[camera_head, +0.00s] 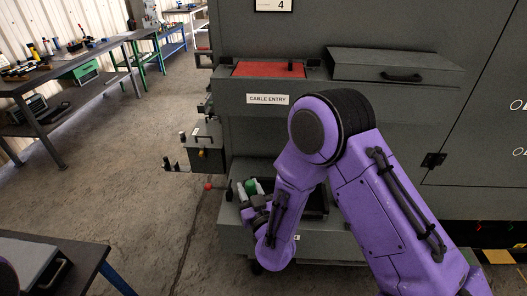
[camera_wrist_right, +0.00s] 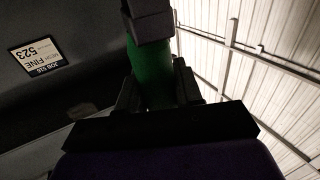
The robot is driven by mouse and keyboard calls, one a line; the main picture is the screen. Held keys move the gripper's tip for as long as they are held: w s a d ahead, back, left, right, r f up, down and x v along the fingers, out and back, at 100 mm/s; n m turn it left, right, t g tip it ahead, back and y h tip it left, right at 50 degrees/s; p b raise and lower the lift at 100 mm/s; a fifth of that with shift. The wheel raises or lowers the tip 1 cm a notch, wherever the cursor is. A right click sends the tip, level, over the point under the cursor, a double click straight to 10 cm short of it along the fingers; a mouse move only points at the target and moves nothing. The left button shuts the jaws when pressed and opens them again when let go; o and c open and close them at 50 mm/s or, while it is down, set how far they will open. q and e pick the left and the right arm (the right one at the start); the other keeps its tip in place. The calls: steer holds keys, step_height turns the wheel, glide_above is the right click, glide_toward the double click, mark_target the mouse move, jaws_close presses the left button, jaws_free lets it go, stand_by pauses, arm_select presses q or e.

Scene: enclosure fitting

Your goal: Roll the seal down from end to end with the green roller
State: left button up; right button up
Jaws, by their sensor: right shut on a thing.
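The green roller (camera_head: 251,187) shows beside my right gripper (camera_head: 257,203), low over the open drawer or tray at the foot of the grey cabinet. In the right wrist view the green roller (camera_wrist_right: 150,75) stands between the two dark fingers of the right gripper (camera_wrist_right: 155,95), which is shut on it. A dark grey block (camera_wrist_right: 149,22) is at the roller's far end. A red surface (camera_head: 262,70) lies in the recess above the CABLE ENTRY label (camera_head: 267,99). I cannot make out the seal for certain. My left gripper is out of view.
The low tray (camera_head: 235,238) is partly hidden by my right arm. Small fittings (camera_head: 203,153) stick out on the cabinet's left. Workbenches stand far left; floor between is clear.

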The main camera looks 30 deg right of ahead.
arm_select(q)
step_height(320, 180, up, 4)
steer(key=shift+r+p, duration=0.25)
steer(key=shift+p, duration=1)
arm_select(e)
steer(key=w+d+r+m+h, duration=0.1)
steer(key=w+d+r+h, duration=0.1)
steer(key=w+r, duration=0.2)
steer(key=shift+w+r+m+g, duration=0.3)
steer(key=shift+w+m, duration=0.1)
steer(key=shift+w, duration=0.4)
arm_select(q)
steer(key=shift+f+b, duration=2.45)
arm_select(e)
steer(key=shift+s+f, duration=0.1)
steer(key=shift+f, duration=2.75)
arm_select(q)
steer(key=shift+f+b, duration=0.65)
arm_select(e)
steer(key=shift+f, duration=0.75)
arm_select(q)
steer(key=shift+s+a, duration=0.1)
arm_select(e)
steer(key=shift+s, duration=0.1)
